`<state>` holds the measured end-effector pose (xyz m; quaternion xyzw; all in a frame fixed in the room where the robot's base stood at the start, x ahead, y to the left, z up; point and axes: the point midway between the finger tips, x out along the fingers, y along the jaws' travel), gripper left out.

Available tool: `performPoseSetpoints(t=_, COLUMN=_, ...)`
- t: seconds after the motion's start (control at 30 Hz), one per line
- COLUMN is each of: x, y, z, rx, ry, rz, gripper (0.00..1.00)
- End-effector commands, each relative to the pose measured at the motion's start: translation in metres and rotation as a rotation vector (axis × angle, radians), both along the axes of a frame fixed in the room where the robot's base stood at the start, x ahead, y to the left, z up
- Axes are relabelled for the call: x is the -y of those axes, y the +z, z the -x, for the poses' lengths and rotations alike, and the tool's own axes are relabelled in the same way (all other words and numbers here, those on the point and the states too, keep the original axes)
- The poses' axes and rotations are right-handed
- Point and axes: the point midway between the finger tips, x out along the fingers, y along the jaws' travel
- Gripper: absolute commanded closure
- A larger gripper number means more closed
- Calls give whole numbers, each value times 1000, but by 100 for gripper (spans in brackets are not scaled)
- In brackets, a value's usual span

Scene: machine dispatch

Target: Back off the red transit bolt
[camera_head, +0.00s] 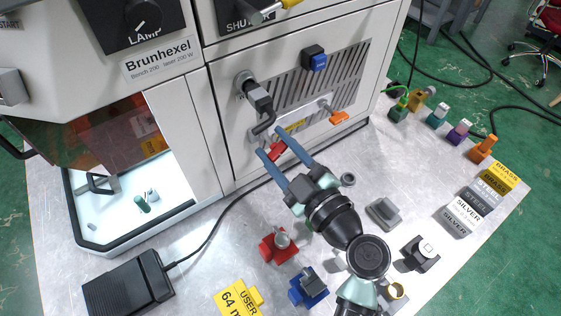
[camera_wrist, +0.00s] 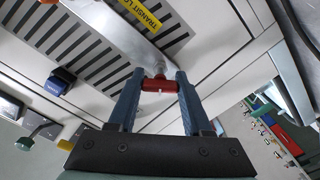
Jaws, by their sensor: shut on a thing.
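The red transit bolt (camera_head: 277,151) has a short red cross-shaped head and sits low on the machine's front panel. In the wrist view the red bolt head (camera_wrist: 160,85) lies crosswise between my two blue fingers, below a metal bar (camera_wrist: 120,32) with a yellow "TRANSIT LO…" label (camera_wrist: 139,14). My gripper (camera_head: 273,144) is shut on it, with a fingertip at each end of the head; it also shows in the wrist view (camera_wrist: 160,80). The bolt's shank shows only as a short grey piece behind the head.
Red (camera_head: 279,245) and blue (camera_head: 308,288) fixtures stand on the bench. A black foot pedal (camera_head: 128,285) lies at the left with its cord running toward the machine.

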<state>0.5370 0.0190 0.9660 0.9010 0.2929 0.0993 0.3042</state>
Motion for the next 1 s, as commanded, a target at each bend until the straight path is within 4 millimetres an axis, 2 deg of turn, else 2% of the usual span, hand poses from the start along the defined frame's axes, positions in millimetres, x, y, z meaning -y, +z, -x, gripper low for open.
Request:
performPoseSetpoints(t=0.07, x=0, y=-6, z=0, rx=26, ry=-2, rz=35, gripper=95)
performPoseSetpoints(t=0.3, x=0, y=-3, z=0, rx=76, ry=-1, rz=106, gripper=95)
performPoseSetpoints(t=0.57, x=0, y=-1, z=0, rx=76, ry=-1, rz=110, gripper=95)
performPoseSetpoints(t=0.6, x=0, y=-1, z=0, rx=76, ry=-1, rz=110, gripper=45)
performPoseSetpoints(t=0.77, x=0, y=-1, z=0, rx=76, ry=-1, rz=109, gripper=16)
performPoseSetpoints(t=1.0, x=0, y=0, z=0, rx=78, ry=-1, rz=108, gripper=15)
